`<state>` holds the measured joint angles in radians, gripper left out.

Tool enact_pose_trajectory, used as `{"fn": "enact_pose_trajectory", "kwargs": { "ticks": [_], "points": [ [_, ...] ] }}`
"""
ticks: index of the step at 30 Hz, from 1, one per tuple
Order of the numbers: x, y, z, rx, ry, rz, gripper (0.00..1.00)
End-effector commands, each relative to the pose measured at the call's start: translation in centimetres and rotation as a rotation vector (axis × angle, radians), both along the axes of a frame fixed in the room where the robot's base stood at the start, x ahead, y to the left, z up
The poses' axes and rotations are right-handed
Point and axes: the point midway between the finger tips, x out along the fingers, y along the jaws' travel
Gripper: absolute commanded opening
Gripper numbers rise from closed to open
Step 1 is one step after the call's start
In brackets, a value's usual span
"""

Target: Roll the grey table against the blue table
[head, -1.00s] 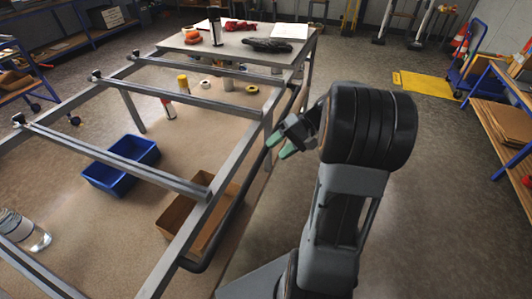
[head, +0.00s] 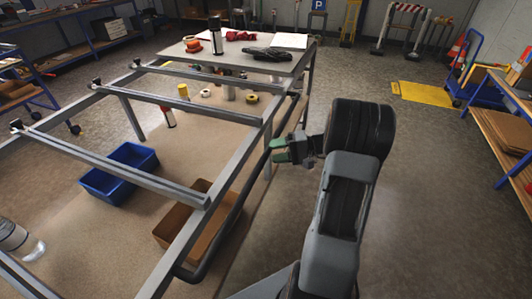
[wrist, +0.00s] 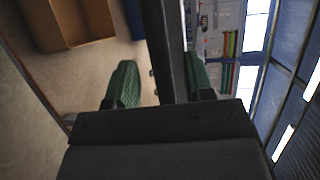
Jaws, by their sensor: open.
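The grey table (head: 187,242) is a long metal frame with crossbars, a grey top at its far end and a brown lower shelf. A dark tube (head: 236,213) runs along its right side. My gripper (head: 278,150) is at this right side, its green fingertips apart. In the wrist view, a dark bar (wrist: 166,45) passes between the open fingers (wrist: 162,83); I cannot tell whether they touch it. A blue-framed table (head: 505,140) with brown shelves stands at the right edge. Another blue-framed one (head: 55,95) stands at the left.
A blue bin (head: 105,185), a brown box (head: 172,233), a bottle and tape rolls lie on the lower shelf. A flask (head: 215,35), tape and gloves are on the far top. A blue trolley (head: 470,70) and yellow plate (head: 426,95) are at the back right. Floor at right is clear.

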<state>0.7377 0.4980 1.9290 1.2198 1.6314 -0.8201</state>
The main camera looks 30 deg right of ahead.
Motion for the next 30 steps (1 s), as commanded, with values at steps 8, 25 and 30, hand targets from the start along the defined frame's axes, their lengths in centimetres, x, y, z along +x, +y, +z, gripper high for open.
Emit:
{"fn": "enact_pose_trajectory", "kwargs": {
  "ticks": [8,25,30],
  "points": [
    [1.2,2.8,-0.5,0.001,0.001,0.002,0.48],
    [1.5,3.4,-0.7,0.000,0.001,0.000,0.37],
    [1.5,3.4,-0.7,0.000,0.001,0.000,0.21]
  ]
}}
